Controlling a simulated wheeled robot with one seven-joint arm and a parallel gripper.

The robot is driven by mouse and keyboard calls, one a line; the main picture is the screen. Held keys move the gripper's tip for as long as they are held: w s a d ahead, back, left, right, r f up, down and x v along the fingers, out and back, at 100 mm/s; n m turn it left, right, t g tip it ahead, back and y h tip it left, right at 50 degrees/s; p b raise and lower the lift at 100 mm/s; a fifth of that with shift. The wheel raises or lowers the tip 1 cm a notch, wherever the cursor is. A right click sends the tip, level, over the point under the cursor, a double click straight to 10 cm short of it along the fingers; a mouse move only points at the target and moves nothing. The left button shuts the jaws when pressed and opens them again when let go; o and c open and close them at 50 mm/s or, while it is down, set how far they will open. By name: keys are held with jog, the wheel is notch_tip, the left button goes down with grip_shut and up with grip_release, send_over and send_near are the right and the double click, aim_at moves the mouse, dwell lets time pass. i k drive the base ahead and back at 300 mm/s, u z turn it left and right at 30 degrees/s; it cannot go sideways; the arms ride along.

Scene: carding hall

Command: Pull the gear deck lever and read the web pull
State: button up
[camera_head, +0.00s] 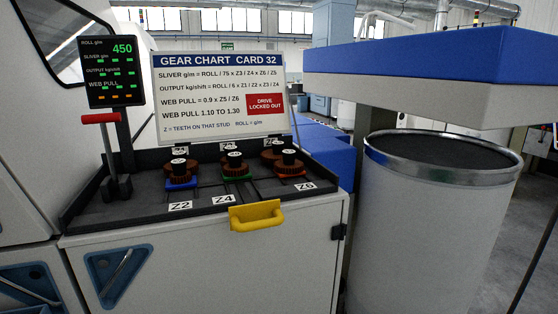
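The gear deck (140,203) is a dark tray on a white cabinet. Its lever (112,150) stands upright at the deck's left end, with a red crossbar handle on top. A black readout panel (112,72) above the lever shows ROLL 450; the sliver, output and web pull rows show only green dashes, with orange marks at the bottom. The gear chart card (220,95) behind the deck gives web pull = 0.9 x Z5 / Z6 and 1.10 to 1.30, with a red "DRIVE LOCKED OUT" label (265,104). My gripper is not in view.
Brown gears with black knobs sit on blue (182,184), green (236,177) and red (291,173) bases. A yellow handle (256,214) juts from the deck's front. A large can (425,230) stands at right under a blue-topped overhang (440,55).

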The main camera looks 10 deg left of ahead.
aim_at(102, 119)
jog(key=z, duration=1.2)
jog(key=k, duration=0.15)
jog(key=u, duration=2.5)
